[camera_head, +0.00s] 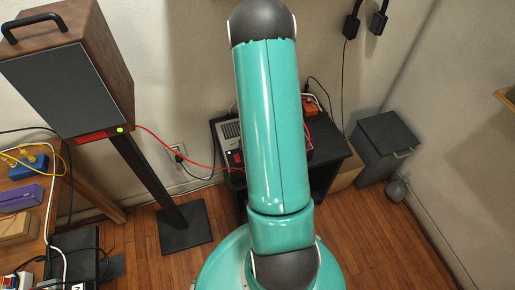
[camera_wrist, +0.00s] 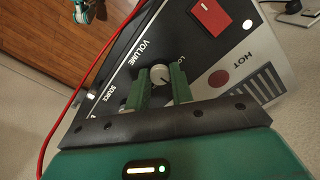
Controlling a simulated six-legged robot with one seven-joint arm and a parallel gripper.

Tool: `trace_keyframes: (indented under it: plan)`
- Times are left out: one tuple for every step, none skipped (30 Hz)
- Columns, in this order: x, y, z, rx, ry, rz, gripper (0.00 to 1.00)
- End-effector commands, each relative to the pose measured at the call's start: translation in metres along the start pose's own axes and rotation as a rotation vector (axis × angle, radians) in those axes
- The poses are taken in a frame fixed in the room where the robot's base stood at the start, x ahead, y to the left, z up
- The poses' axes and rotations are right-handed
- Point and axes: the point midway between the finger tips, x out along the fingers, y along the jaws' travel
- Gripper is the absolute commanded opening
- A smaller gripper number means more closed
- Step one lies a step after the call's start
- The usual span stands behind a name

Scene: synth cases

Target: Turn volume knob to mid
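In the wrist view, a small pale round knob (camera_wrist: 160,73) stands on a dark and grey panel (camera_wrist: 127,73), beside the printed word VOLUME. My gripper (camera_wrist: 161,79) has its two green fingers apart, one on each side of the knob. A small gap seems to show at each side, but I cannot tell for sure whether either finger touches it. The knob's pointer setting is not clear. In the head view my own teal arm hides the knob and most of the device.
A red switch (camera_wrist: 209,17) and a HOT label with a red dot (camera_wrist: 219,77) sit near the knob. A red cable (camera_wrist: 75,95) passes along the panel's left. In the head view, a speaker (camera_head: 55,85) stands left and a dark bin (camera_head: 383,150) right of the black table (camera_head: 331,164).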

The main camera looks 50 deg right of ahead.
Motion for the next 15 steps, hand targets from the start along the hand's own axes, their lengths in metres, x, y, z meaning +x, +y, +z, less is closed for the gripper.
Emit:
trace_keyframes:
  plan:
    - [-0.0002, -0.0002, -0.0011, 0.0, 0.003, -0.001, 0.3]
    - [-0.0002, -0.0002, -0.001, 0.0, 0.003, -0.001, 0.36]
    - [-0.0001, -0.0002, -0.0009, 0.0, 0.002, -0.001, 0.44]
    - [-0.0001, -0.0001, -0.0008, 0.0, 0.002, -0.001, 0.45]
    - [-0.0001, -0.0001, -0.0007, 0.0, 0.002, -0.001, 0.45]
    - [-0.0001, -0.0001, -0.0006, 0.0, 0.001, 0.0, 0.45]
    - [-0.0001, -0.0001, -0.0006, -0.001, 0.001, 0.0, 0.45]
    - [0.0, -0.0001, -0.0005, -0.001, 0.001, 0.0, 0.45]
    - [0.0, 0.0, -0.0004, -0.001, 0.001, 0.0, 0.45]
    - [0.0, 0.0, -0.0004, -0.001, 0.001, 0.0, 0.45]
    - [-0.0002, 0.0, -0.0004, -0.001, 0.001, 0.0, 0.45]
    - [-0.0009, -0.0001, -0.0004, -0.001, 0.001, 0.0, 0.45]
    - [-0.0019, -0.0002, -0.0005, -0.001, 0.001, -0.001, 0.45]
    - [-0.0034, -0.0003, -0.0006, -0.001, 0.002, -0.001, 0.45]
    - [-0.0065, -0.0004, -0.0008, -0.001, 0.003, -0.001, 0.45]
